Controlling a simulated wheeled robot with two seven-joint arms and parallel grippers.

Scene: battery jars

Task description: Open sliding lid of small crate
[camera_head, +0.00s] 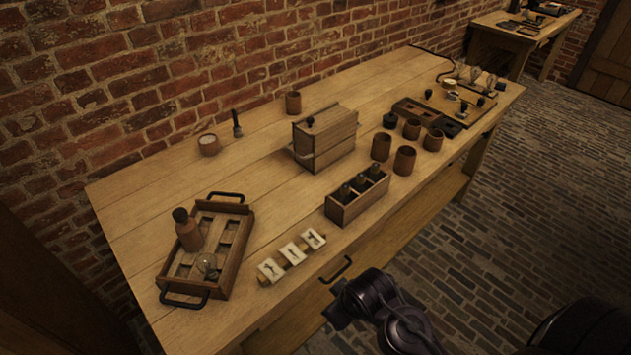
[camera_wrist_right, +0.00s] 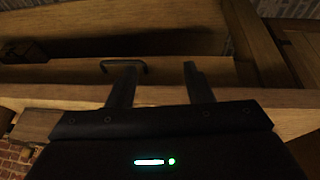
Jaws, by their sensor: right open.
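A small wooden crate (camera_head: 330,153) stands at the middle of the workbench, towards the wall. A wooden lid with a dark knob (camera_head: 310,121) covers its top, so its inside is hidden. My right gripper (camera_head: 338,308) is in front of the bench's front edge, below the top and well away from the crate. In the right wrist view its two dark fingers (camera_wrist_right: 157,75) are spread apart with nothing between them. The crate cannot be made out in that view. My left gripper is not in view.
A drawer handle (camera_head: 337,270) is close to my right gripper. A bottle rack (camera_head: 345,213), white cards (camera_head: 292,256) and a handled tray (camera_head: 232,262) stand near the front. Brown cups (camera_head: 404,160) stand right of the crate.

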